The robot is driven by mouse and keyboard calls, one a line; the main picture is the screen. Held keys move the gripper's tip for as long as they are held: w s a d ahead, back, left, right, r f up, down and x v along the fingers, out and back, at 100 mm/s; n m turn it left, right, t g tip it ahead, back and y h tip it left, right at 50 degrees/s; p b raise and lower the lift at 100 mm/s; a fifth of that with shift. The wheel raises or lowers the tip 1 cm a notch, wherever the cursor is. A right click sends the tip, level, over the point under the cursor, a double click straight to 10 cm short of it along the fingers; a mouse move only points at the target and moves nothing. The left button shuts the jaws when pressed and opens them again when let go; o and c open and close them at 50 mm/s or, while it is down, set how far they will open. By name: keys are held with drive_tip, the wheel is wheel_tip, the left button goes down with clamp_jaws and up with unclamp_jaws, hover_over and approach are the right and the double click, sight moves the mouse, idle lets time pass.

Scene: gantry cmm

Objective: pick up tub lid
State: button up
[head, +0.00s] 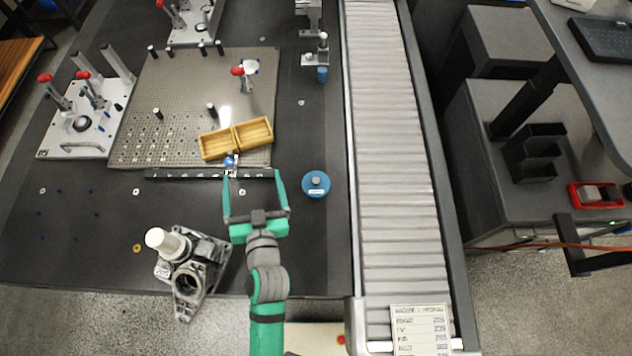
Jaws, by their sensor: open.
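A round blue lid (316,184) with a grey knob on top and a small pale label lies on the dark table, left of the conveyor. I see it from above and cannot tell what is under it. My green gripper (253,174) is open, with its two fingers wide apart and nothing held between them. It is to the left of the lid, clear of it, with the fingertips over or near a black slotted bar.
A yellow two-part tray (236,139) sits on the perforated plate (180,85) beyond my gripper. The black bar (190,174) crosses near the fingertips. A grey casting (190,283) stands at lower left. The roller conveyor (385,150) runs along the right. Table around the lid is clear.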

drive_tip(key=w+a+r+n+g+y, duration=0.75)
drive_tip(key=w+a+r+n, duration=0.25)
drive_tip(key=w+a+n, duration=0.4)
drive_tip(key=n+g+h, duration=0.8)
drive_tip(key=n+h, duration=0.4)
approach(316, 180)
drive_tip(key=shift+y, duration=0.25)
drive_tip(key=f, duration=0.4)
drive_tip(key=shift+w+d+f, duration=0.1)
drive_tip(key=shift+d, duration=0.15)
drive_tip(key=shift+w+f, duration=0.1)
drive_tip(key=shift+f, duration=2.65)
drive_tip(key=shift+a+f, duration=0.1)
drive_tip(key=shift+f, duration=0.2)
drive_tip(key=c, duration=1.1)
